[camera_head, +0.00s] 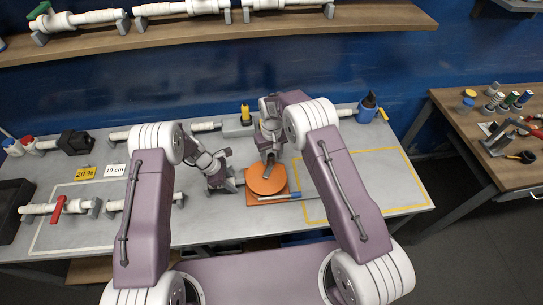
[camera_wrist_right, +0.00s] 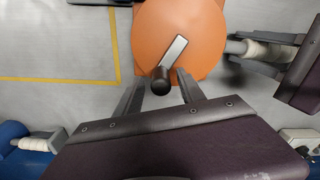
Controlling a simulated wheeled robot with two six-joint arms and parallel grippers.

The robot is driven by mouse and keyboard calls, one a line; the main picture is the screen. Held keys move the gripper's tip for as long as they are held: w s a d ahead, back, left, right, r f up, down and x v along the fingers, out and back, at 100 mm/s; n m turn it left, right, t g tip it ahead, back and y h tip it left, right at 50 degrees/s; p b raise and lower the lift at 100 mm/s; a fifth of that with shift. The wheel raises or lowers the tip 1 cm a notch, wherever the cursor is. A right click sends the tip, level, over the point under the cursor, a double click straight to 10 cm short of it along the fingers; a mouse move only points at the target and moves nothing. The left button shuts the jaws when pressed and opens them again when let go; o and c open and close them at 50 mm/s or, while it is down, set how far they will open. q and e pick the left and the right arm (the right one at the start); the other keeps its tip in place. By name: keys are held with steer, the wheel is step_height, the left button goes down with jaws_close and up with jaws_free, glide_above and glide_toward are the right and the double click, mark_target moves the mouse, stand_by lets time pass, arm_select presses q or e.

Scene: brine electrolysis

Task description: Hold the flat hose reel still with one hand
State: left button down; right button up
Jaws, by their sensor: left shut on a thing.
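The flat hose reel (camera_head: 266,181) is an orange disc on a square orange base, on the grey bench; in the right wrist view its disc (camera_wrist_right: 182,45) carries a metal crank with a black knob (camera_wrist_right: 160,80). My right gripper (camera_head: 268,156) is over the reel's far part. Its two fingers stand apart in the wrist view (camera_wrist_right: 160,92), one on each side of the knob, with gaps between.
A yellow outlined area (camera_head: 412,170) on the right of the bench looks clear. White pipe pieces (camera_head: 60,207) and a red handle are on the left. A yellow-topped item (camera_head: 245,113) stands behind the reel.

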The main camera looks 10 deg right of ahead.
steer(key=shift+r, duration=0.1)
step_height(320, 180, up, 12)
stand_by(0.4)
arm_select(q)
steer(key=c, duration=1)
jaws_free()
steer(key=shift+o, duration=0.2)
steer(key=shift+r, duration=0.1)
steer(key=v, duration=1.1)
steer(key=shift+a+r, duration=0.2)
steer(key=shift+r, duration=0.15)
